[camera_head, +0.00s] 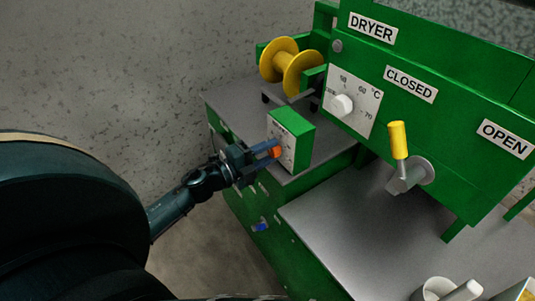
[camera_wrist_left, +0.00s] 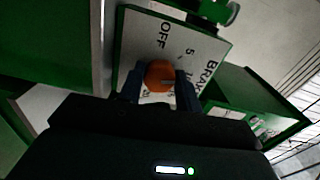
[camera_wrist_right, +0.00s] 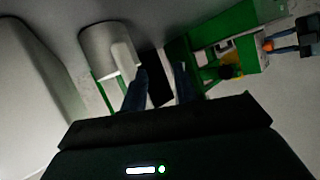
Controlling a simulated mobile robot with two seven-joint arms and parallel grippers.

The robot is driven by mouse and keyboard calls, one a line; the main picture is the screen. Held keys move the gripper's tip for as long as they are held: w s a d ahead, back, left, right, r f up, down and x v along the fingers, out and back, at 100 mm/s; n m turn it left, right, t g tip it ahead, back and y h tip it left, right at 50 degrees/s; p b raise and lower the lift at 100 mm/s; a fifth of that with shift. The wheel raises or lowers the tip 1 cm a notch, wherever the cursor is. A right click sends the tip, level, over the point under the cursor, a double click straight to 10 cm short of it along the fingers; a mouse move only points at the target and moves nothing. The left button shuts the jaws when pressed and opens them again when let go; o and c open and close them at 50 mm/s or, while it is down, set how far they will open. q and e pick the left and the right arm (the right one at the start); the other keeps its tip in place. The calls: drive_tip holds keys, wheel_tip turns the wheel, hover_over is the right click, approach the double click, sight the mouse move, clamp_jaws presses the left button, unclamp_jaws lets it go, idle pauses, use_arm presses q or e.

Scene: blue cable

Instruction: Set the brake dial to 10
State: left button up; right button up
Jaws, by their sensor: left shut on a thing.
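The brake dial is an orange knob (camera_head: 276,152) on the pale front plate of a small green box (camera_head: 297,137). In the left wrist view the knob (camera_wrist_left: 160,76) sits on the plate (camera_wrist_left: 140,38), with "OFF", "5", a partly hidden "BRAKE" and another mark beside it. The pointer's exact reading cannot be told. My left gripper (camera_head: 272,152) is shut on the orange knob, one blue finger on each side. My right gripper (camera_wrist_right: 163,84) is open, seen only in its own wrist view, with no thing between its fingers.
A yellow spool (camera_head: 293,66) stands behind the box. A white temperature dial (camera_head: 342,104) and a yellow-handled lever (camera_head: 398,140) are on the green dryer panel to the right. The grey worktop (camera_head: 390,240) in front is mostly clear.

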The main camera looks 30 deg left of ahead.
use_arm(q)
drive_tip(key=shift+m, duration=1.2)
use_arm(e)
drive_tip(key=shift+s+d, duration=0.2)
use_arm(q)
drive_tip(key=shift+b, duration=0.3)
drive_tip(key=o, duration=1)
drive_tip(key=v, duration=1.3)
drive_tip(key=shift+b, duration=0.3)
use_arm(e)
drive_tip(key=shift+d+r, duration=0.15)
drive_tip(key=shift+d, duration=0.05)
